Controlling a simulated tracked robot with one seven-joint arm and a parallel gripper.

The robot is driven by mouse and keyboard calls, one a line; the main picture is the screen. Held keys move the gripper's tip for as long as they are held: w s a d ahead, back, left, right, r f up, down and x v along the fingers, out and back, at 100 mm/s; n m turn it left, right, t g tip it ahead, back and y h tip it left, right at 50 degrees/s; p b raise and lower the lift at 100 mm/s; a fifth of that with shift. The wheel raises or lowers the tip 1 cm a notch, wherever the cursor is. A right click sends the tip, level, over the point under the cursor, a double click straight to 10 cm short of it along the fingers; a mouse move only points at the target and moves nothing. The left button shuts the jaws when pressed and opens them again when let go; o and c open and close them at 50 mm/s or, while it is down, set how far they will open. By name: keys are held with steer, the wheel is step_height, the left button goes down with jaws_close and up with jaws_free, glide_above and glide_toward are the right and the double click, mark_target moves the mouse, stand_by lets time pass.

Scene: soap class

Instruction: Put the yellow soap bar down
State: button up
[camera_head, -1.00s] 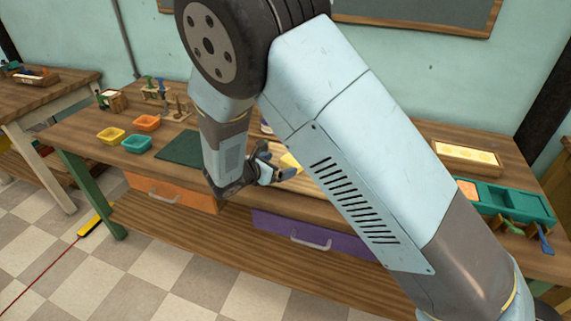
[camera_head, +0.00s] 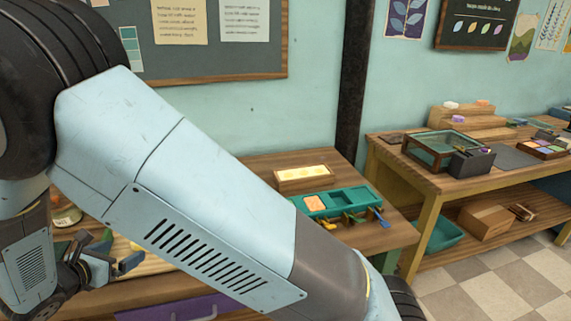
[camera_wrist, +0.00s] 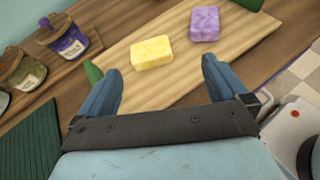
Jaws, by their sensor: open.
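The yellow soap bar (camera_wrist: 152,52) lies on a light wooden board (camera_wrist: 140,98) in the wrist view, just beyond and between my fingertips. My gripper (camera_wrist: 161,66) is open, with one blue finger on each side and nothing held between them. A gap of board shows between the soap and the fingers. In the head view my gripper (camera_head: 118,252) is low at the left, over the bench, partly hidden by my arm.
A purple soap bar (camera_wrist: 204,23) lies on the board to the right of the yellow one. Jars (camera_wrist: 66,40) stand at the left in the wrist view, above a dark green mat (camera_wrist: 22,138). A teal tray (camera_head: 312,203) and a box of yellow bars (camera_head: 303,177) stand further right.

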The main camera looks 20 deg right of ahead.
steer(key=d+r+m+g, duration=0.2)
steer(key=d+r+m, duration=0.3)
steer(key=d, duration=0.4)
steer(key=w+d+r+m+g, duration=0.1)
steer(key=d+r+m+g, duration=0.25)
steer(key=d+r, duration=0.4)
steer(key=d+r+m+g, duration=0.25)
steer(key=d+m, duration=0.25)
steer(key=d, duration=0.6)
steer(key=s+d+r+m+t+y, duration=0.1)
steer(key=s+d+r+m+y, duration=0.2)
steer(key=s+d+r+m, duration=0.2)
steer(key=s+d+r+m+t+y, duration=0.1)
steer(key=s+d+r+m+y, duration=0.2)
steer(key=s+d+r+m, duration=0.3)
steer(key=s+d+m, duration=0.4)
steer(key=s+d, duration=0.1)
steer(key=s, duration=0.1)
steer(key=shift+s+d, duration=0.3)
steer(key=shift+s, duration=0.1)
